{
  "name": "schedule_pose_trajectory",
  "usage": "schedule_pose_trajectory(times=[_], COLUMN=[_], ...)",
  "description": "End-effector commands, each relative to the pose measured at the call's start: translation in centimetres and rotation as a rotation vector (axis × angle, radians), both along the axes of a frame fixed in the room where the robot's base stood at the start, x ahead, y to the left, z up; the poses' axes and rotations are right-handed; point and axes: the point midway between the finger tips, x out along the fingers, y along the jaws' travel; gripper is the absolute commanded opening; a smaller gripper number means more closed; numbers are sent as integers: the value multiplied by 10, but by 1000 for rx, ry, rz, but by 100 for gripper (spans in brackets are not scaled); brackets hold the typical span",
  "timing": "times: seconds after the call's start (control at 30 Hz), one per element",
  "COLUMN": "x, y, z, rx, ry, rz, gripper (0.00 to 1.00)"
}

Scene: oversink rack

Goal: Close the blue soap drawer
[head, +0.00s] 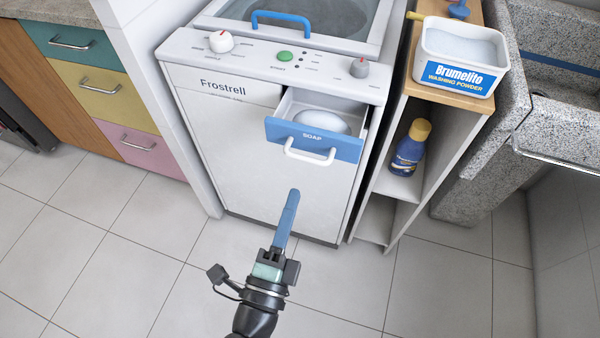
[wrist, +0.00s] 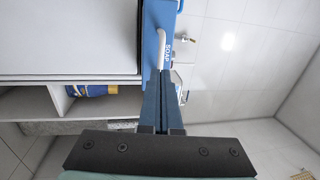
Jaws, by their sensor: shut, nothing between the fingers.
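The blue soap drawer (head: 316,138) is pulled out of the upper front of the white washing machine (head: 240,140). It has a white handle (head: 310,154) and the word SOAP, and white powder lies inside it. In the wrist view the drawer front (wrist: 152,45) is seen side-on, with its white handle (wrist: 162,48) near the fingertips. My gripper (head: 294,193) is shut and empty. In the head view its blue fingers point up toward the drawer from below and in front. In the wrist view the fingertips (wrist: 167,72) overlap the drawer's edge; I cannot tell whether they touch it.
A shelf unit (head: 410,195) with a blue bottle (head: 410,148) stands right of the machine. A washing powder tub (head: 458,62) sits on top of it. Coloured drawers (head: 100,90) are at the left. The tiled floor (head: 120,240) in front is clear.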

Motion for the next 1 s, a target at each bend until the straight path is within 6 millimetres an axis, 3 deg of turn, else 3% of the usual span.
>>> schedule_pose_trajectory(times=[0.1, 0.3, 0.83, 1.0], x=[23, 45, 54, 77], y=[-6, -13, -15, -23], z=[5, 8, 9, 11], rx=[-1, -1, -1, -4], ry=[-3, -1, -1, -2], rz=[0, 0, 1, -1], gripper=[0, 0, 0, 0])
